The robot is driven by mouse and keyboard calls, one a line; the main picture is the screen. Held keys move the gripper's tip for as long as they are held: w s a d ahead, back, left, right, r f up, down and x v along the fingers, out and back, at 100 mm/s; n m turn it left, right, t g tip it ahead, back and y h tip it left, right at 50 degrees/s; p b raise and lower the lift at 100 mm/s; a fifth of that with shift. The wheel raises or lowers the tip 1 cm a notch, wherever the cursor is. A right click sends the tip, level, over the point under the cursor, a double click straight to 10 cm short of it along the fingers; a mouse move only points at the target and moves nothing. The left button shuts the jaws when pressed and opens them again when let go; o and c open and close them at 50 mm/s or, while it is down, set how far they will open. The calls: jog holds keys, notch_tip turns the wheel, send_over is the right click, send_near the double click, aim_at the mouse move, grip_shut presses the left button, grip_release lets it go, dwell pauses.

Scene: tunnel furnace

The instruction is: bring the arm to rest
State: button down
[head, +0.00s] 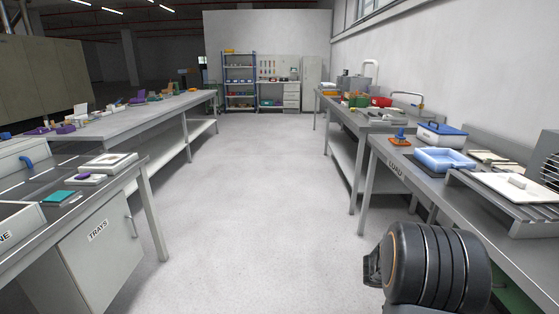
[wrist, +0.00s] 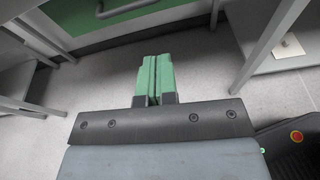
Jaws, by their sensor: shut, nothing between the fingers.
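My gripper (wrist: 153,80) shows in the wrist view, with its two green fingers together and nothing between them. In the head view a dark, ringed part of my arm stands at the lower right, beside the right bench. My gripper itself does not show in the head view.
The right bench (head: 375,147) carries a blue tray (head: 444,160), a blue-lidded box (head: 442,134) and a white board (head: 515,187). The left bench (head: 75,124) holds small items. The aisle floor (head: 255,190) is clear. Bench legs flank my gripper in the wrist view.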

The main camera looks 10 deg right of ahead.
jog(key=s+a+m+y+p, duration=0.45)
jog(key=a+m+y, duration=0.35)
jog(key=a+m, duration=0.25)
jog(key=w+a+r+m+t+y+p, duration=0.2)
jog(key=a+r+t+y+p, duration=0.5)
jog(key=a+r+p, duration=0.8)
jog(key=a+r+m, duration=0.1)
jog(key=a+r, duration=0.7)
jog(key=a, duration=0.1)
jog(key=shift+a+r, duration=0.3)
jog(key=shift+r, duration=0.05)
jog(key=shift+w+d+m, duration=0.1)
jog(key=shift+m, duration=0.25)
